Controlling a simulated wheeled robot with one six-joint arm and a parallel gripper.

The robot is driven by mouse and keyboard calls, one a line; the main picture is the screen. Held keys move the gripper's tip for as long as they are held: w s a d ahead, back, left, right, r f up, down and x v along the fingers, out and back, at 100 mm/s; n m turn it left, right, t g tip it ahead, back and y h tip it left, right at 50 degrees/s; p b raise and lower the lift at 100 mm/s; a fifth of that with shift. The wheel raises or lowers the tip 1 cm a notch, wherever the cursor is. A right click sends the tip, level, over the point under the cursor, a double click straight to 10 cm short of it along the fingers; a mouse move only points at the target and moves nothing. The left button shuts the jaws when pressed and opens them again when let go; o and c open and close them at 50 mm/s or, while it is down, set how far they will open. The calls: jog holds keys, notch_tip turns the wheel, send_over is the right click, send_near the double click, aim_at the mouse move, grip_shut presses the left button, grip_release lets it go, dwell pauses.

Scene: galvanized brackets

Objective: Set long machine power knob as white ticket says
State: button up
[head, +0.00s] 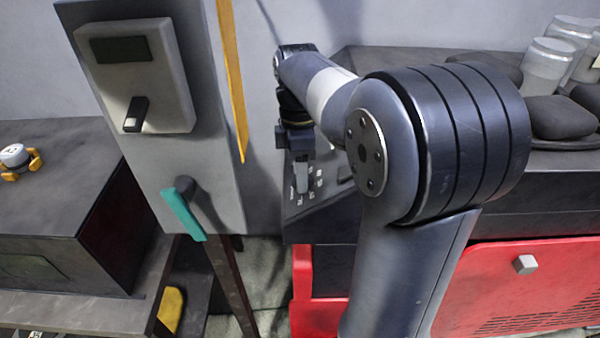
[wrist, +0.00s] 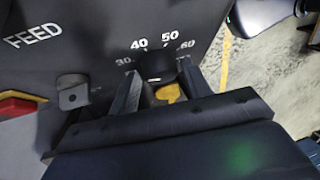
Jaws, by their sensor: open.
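A black knob (wrist: 155,65) sits on a dark panel (wrist: 95,25) of the long machine, with 30, 40, 50 and 60 printed around it in the wrist view. My gripper (wrist: 160,84) is open, with one finger on each side of the knob; I cannot tell whether they touch it. The knob's pointer is not clear. A small yellow part (wrist: 169,92) shows between the fingers. In the head view my gripper (head: 302,175) reaches down to the sloped panel (head: 330,205), and my arm hides much of it. I cannot make out a white ticket.
In the wrist view, a grey knob (wrist: 72,92) stands below the word FEED, near a red button (wrist: 18,105). In the head view, a grey post panel with a teal lever (head: 184,212) and a yellow strip (head: 232,80) stand left of my arm. Jars (head: 548,65) stand right.

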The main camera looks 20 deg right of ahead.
jog(key=shift+f, duration=0.25)
jog(key=c, duration=0.7)
